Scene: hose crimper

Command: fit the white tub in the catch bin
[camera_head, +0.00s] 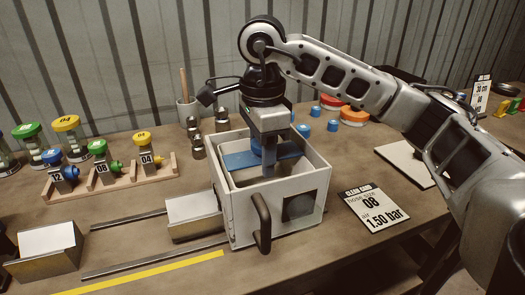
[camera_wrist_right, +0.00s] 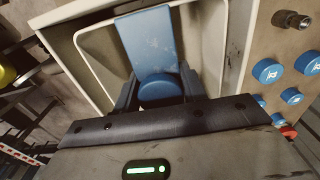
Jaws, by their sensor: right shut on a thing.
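The catch bin (camera_head: 243,217) is a white open-topped box with a black handle and a dark window on its front, standing mid-table. The white tub (camera_wrist_right: 94,58) shows in the right wrist view as a pale inner shell inside the bin's walls (camera_wrist_right: 62,42). A blue strap (camera_wrist_right: 147,38) crosses the tub, with a round blue knob (camera_wrist_right: 160,90) on it. My right gripper (camera_wrist_right: 160,92) reaches down into the bin from above and is shut on the knob. It also shows in the head view (camera_head: 267,160). The tub's underside is hidden. My left gripper is out of view.
A wooden rack (camera_head: 115,180) with several coloured-cap fittings stands left. Metal trays (camera_head: 45,248) and rails (camera_head: 150,262) lie at front left. Metal fittings (camera_head: 197,145) and a pencil cup (camera_head: 189,110) stand behind the bin. A card (camera_head: 375,207) lies close on its right.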

